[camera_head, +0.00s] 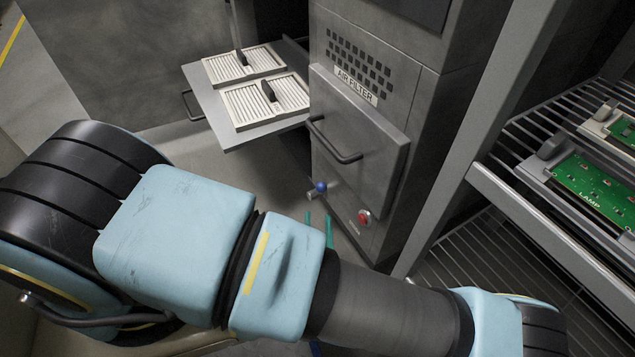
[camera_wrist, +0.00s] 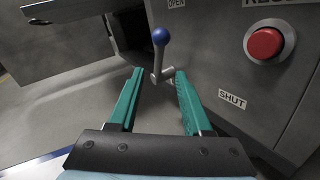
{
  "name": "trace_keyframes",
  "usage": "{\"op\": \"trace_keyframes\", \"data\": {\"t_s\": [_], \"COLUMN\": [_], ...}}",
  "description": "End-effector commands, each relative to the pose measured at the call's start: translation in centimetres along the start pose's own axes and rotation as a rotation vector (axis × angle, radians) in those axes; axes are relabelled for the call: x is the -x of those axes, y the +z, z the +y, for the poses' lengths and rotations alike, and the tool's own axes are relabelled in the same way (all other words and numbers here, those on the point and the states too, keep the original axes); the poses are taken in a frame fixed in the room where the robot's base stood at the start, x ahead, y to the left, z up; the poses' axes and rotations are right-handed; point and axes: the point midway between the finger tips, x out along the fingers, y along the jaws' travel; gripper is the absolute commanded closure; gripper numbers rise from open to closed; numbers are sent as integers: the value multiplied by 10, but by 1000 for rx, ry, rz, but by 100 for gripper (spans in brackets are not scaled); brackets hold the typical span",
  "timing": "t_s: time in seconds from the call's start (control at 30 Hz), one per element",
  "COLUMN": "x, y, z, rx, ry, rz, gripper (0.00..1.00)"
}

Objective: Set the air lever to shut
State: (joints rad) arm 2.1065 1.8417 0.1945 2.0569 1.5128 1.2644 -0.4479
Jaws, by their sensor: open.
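The air lever (camera_wrist: 160,58) is a grey metal handle with a blue ball knob on the lower front of the grey machine. In the wrist view its knob points up, toward the OPEN label (camera_wrist: 176,3). The SHUT label (camera_wrist: 232,99) is lower right of it. In the head view the lever (camera_head: 320,187) shows below the air filter door. My gripper (camera_wrist: 153,72) has two green fingers, open and empty, with the lever's base between or just beyond the tips; contact cannot be told. In the head view the green fingers (camera_head: 319,218) show partly above my arm.
A red button (camera_wrist: 265,43) is right of the lever. The air filter door (camera_head: 355,130) has a bar handle above the lever. A tray (camera_head: 248,138) with two white filters stands left. A wire rack (camera_head: 540,215) with green circuit boards stands right.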

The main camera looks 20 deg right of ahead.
Motion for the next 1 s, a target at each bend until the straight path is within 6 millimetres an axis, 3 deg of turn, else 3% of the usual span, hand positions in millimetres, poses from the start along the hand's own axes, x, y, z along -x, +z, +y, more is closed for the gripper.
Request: {"op": "trace_keyframes", "data": {"t_s": [0.5, 0.7, 1.0], "x": [-86, -101, -102], "y": [-2, -1, 0], "z": [1, 2, 2], "rx": [0, 1, 0], "ry": [7, 6, 5], "rz": [1, 2, 3], "gripper": [50, 50, 52]}}
